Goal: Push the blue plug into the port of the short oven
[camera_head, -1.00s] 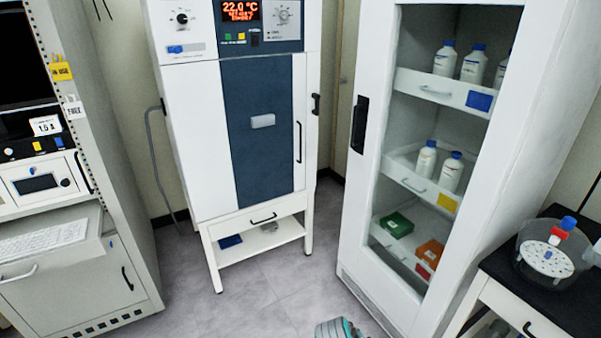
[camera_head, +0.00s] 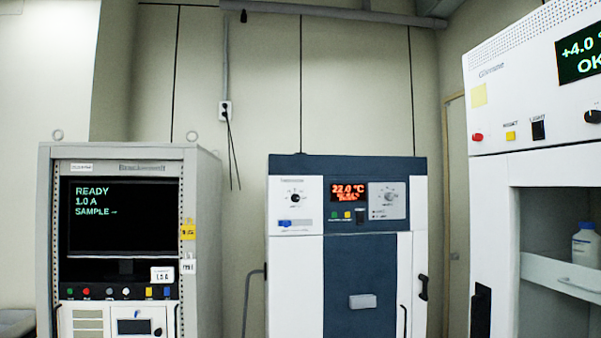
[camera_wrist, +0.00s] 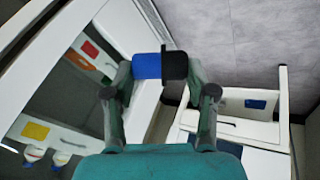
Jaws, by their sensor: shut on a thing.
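In the wrist view, my gripper (camera_wrist: 160,74) is shut on the blue plug (camera_wrist: 147,66), which has a black end toward the right finger. The plug is held in the air, with grey floor behind it. In the head view, a white and dark-blue cabinet with an orange 22.0 °C display, which looks like the oven (camera_head: 347,255), stands in the middle. A small blue fitting (camera_head: 285,223) is on its left front panel under a dial; I cannot tell if it is the port. My gripper is not in the head view.
A tall glass-fronted white fridge (camera_head: 490,210) with bottles stands close on the right. A grey instrument rack (camera_head: 205,260) with a "READY" screen stands on the left. In the wrist view, the oven's lower shelf (camera_wrist: 240,128) and clear floor (camera_wrist: 240,40) show.

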